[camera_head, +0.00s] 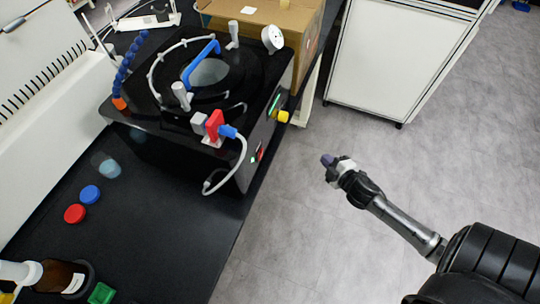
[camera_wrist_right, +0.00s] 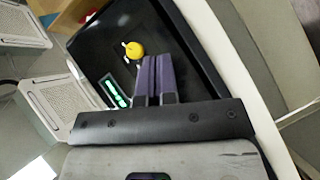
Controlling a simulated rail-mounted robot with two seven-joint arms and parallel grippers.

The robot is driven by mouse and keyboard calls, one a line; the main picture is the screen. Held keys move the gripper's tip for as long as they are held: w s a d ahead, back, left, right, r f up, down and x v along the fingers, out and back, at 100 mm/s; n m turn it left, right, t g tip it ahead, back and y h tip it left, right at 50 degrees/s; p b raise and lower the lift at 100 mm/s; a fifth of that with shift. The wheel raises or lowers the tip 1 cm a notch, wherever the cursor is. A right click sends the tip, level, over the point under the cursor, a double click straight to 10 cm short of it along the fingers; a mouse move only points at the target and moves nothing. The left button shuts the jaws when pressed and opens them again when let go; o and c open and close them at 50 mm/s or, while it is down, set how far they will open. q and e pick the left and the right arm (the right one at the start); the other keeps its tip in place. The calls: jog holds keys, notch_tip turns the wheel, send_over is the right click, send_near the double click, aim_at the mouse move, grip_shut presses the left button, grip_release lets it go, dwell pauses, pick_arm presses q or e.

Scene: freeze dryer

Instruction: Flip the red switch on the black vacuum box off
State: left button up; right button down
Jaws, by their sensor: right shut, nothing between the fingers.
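The black vacuum box (camera_head: 258,115) stands on the dark bench, with its control side facing right. That side carries a yellow knob (camera_head: 282,116), a green display (camera_head: 274,105) and, lower down, a small red switch (camera_head: 261,152). The switch is too small to tell its position. My right gripper (camera_head: 328,160) is shut and empty, to the right of the control side and apart from it in the head view. In the right wrist view, its closed fingers (camera_wrist_right: 155,76) point at the black panel, beside the yellow knob (camera_wrist_right: 133,50) and green display (camera_wrist_right: 116,92). The switch is not visible there.
A red valve (camera_head: 214,125) with a blue connector and a white hose (camera_head: 240,165) hangs at the box's near corner. Red (camera_head: 75,213) and blue (camera_head: 90,194) caps and a brown bottle (camera_head: 62,277) are on the bench. Open floor lies right of the bench.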

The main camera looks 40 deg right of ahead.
jog(key=s+a+r+n+t+y, duration=0.1)
jog(key=a+r+n+t+y, duration=0.2)
jog(key=a+n+y, duration=0.6)
jog(key=r+n+y, duration=0.2)
jog(key=n+y, duration=0.1)
jog(key=shift+a, duration=0.3)
jog(key=shift+s, duration=0.1)
send_near(262, 153)
jog(key=shift+x, duration=3.7)
jog(key=shift+d+f, duration=0.15)
